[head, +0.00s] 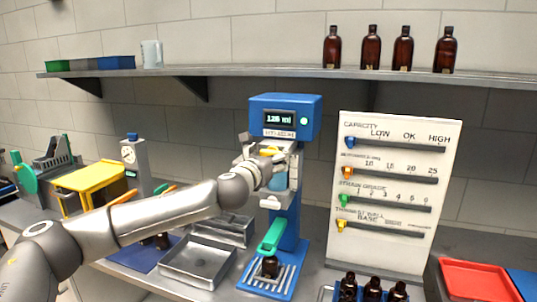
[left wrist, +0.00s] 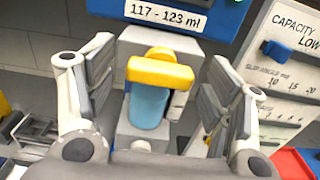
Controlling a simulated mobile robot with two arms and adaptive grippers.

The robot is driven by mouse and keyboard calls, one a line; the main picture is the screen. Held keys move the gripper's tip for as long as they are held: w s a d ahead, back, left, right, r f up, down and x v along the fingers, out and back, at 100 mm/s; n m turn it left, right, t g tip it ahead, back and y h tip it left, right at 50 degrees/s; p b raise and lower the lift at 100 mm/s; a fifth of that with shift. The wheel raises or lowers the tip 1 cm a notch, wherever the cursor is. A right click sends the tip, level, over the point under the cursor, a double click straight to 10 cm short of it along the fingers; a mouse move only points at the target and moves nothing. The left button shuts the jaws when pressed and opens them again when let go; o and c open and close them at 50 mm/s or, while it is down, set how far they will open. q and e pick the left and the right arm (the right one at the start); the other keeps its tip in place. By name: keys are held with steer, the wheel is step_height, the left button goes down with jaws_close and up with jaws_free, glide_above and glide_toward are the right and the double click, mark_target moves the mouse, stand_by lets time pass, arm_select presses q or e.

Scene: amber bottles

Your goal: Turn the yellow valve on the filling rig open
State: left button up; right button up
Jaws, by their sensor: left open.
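The blue filling rig (head: 284,103) stands on the bench with a lit display reading about 125 ml. Its yellow valve (left wrist: 163,67) shows in the left wrist view as a short handle lying crosswise above a light blue cylinder. In the head view the valve (head: 269,151) is partly hidden by my left gripper (head: 262,150). My left gripper is open, with one finger on each side of the valve. Gaps show between the fingers and the handle in the left wrist view. My right gripper is not in view.
A green-handled clamp and a dark bottle (head: 270,266) are at the rig's base. A white slider board (head: 392,195) stands close on the right. Metal trays (head: 200,262) lie left of the rig. Amber bottles (head: 371,48) stand on the shelf above.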

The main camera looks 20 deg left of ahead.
arm_select(q)
steer(key=shift+c, duration=0.4)
steer(key=c, duration=1)
steer(key=shift+o, duration=0.4)
steer(key=shift+n, duration=0.3)
steer(key=n+p, duration=0.1)
steer(key=n, duration=0.2)
steer(key=shift+n, duration=0.3)
steer(key=n, duration=0.4)
steer(key=shift+a+n, duration=0.1)
steer(key=shift+n, duration=0.2)
steer(key=n, duration=0.4)
steer(key=shift+p, duration=0.35)
steer(key=n, duration=0.4)
steer(key=shift+n, duration=0.3)
